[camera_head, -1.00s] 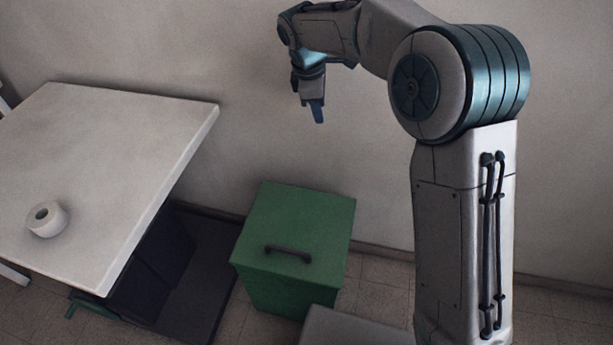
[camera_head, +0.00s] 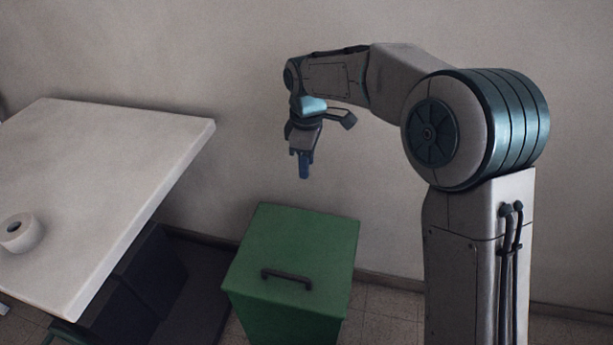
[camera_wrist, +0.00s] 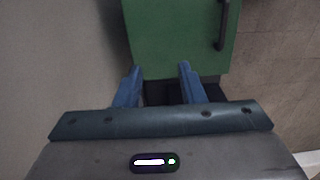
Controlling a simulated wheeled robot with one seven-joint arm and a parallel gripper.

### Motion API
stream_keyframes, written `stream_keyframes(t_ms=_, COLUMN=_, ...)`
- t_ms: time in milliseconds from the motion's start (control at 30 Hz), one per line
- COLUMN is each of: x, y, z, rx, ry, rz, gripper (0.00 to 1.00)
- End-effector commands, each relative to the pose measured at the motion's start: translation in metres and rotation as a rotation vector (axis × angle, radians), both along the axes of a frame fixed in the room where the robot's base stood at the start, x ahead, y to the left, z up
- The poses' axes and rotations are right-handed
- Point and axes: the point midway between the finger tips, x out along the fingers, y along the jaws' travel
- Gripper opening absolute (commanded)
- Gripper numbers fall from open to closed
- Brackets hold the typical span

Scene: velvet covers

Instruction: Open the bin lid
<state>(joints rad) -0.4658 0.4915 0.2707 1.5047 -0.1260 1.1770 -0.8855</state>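The green bin (camera_head: 300,240) stands on the floor against the wall in the head view. Its flat lid is closed and carries a dark bar handle (camera_head: 287,280) near the front edge. My gripper (camera_head: 304,176) hangs above the bin, pointing down, apart from the lid. In the wrist view the gripper's two blue fingers (camera_wrist: 159,75) are spread with nothing between them. The bin lid (camera_wrist: 175,35) fills the top of that view, with the handle (camera_wrist: 222,25) to the right of the fingers.
A white table (camera_head: 110,170) stands to the left, with a white roll (camera_head: 20,232) on it. A dark chair (camera_head: 150,275) is tucked beneath it on a dark mat. The wall is close behind the bin. Bare tiled floor (camera_head: 385,310) lies right of the bin.

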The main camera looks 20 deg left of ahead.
Motion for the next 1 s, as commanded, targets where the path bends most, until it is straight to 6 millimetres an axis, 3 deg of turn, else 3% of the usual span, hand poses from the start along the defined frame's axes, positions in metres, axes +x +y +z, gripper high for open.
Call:
stream_keyframes(t_ms=33, x=-0.001, y=0.000, z=-0.012, rx=-0.002, ry=0.002, rz=0.000, gripper=0.36)
stream_keyframes(t_ms=200, x=-0.001, y=0.000, z=-0.032, rx=-0.001, ry=0.000, rz=0.000, gripper=0.36)
stream_keyframes(t_ms=600, x=-0.001, y=0.000, z=-0.039, rx=0.000, ry=-0.001, rz=0.000, gripper=0.36)
stream_keyframes(t_ms=633, x=-0.001, y=0.000, z=-0.039, rx=0.000, ry=-0.001, rz=0.001, gripper=0.33)
stream_keyframes(t_ms=767, x=-0.001, y=0.000, z=-0.039, rx=0.000, ry=-0.001, rz=0.000, gripper=0.00)
stream_keyframes(t_ms=1000, x=-0.001, y=0.000, z=-0.039, rx=0.000, ry=0.000, rz=0.000, gripper=0.00)
